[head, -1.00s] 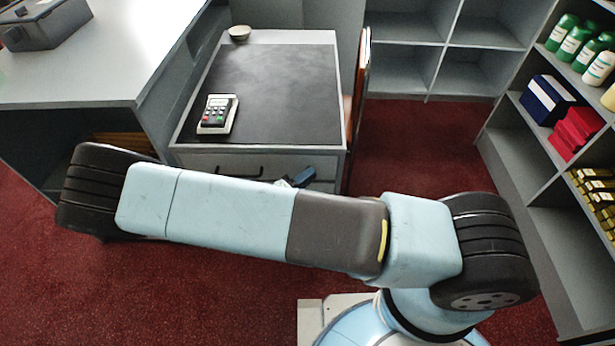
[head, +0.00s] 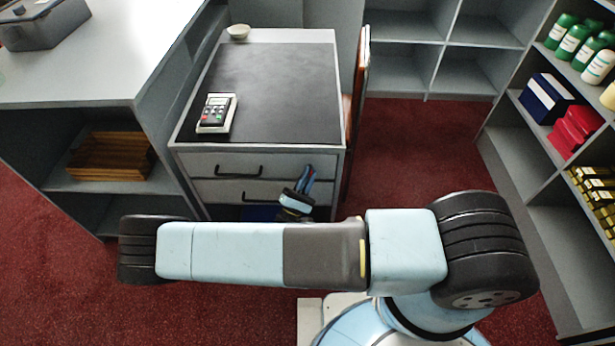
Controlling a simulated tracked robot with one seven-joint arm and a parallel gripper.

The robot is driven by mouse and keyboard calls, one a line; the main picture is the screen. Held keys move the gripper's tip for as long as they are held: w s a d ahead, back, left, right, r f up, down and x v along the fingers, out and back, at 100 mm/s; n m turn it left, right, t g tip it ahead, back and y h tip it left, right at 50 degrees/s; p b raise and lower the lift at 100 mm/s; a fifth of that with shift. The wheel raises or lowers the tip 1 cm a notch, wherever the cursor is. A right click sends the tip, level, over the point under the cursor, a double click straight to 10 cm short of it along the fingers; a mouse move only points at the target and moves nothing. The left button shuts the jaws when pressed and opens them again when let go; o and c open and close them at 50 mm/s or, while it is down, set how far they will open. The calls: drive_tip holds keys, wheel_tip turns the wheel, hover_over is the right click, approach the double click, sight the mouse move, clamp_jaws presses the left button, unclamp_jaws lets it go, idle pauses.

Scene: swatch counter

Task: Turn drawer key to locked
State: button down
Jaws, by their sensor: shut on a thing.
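The grey drawer unit (head: 330,152) stands in the middle of the head view with a dark top. Its upper drawer (head: 205,165) and the drawer below it (head: 212,190) look closed, each with a black bar handle. My gripper (head: 309,172) is at the right part of the drawer front, seen from above and behind. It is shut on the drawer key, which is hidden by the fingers. The lock and the angle of the key cannot be made out. My arm covers the lowest part of the unit.
A card terminal (head: 216,112) and a small bowl (head: 238,32) stand on the unit's top. Shelves with bottles and boxes (head: 545,100) are at right. Red carpet is free between.

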drive_tip(key=n+t+y, duration=0.1)
drive_tip(key=n, duration=0.1)
drive_tip(key=n+t+y, duration=0.1)
drive_tip(key=n+y, duration=0.1)
drive_tip(key=n+t+y, duration=0.1)
drive_tip(key=n+y, duration=0.1)
drive_tip(key=n, duration=0.1)
drive_tip(key=shift+d+f+t, duration=0.15)
drive_tip(key=shift+d+t, duration=0.15)
drive_tip(key=shift+t, duration=0.1)
drive_tip(key=shift+n+t+y, duration=0.45)
drive_tip(key=shift+n+y, duration=1.2)
drive_tip(key=shift+n, duration=0.1)
drive_tip(key=shift+n+t+y, duration=0.45)
drive_tip(key=shift+n+y, duration=1.2)
drive_tip(key=shift+n, duration=0.1)
drive_tip(key=shift+n+y, duration=0.4)
drive_tip(key=shift+n, duration=0.1)
drive_tip(key=c, duration=1.2)
unclamp_jaws()
drive_tip(key=v, duration=1.4)
drive_tip(key=shift+w, duration=0.1)
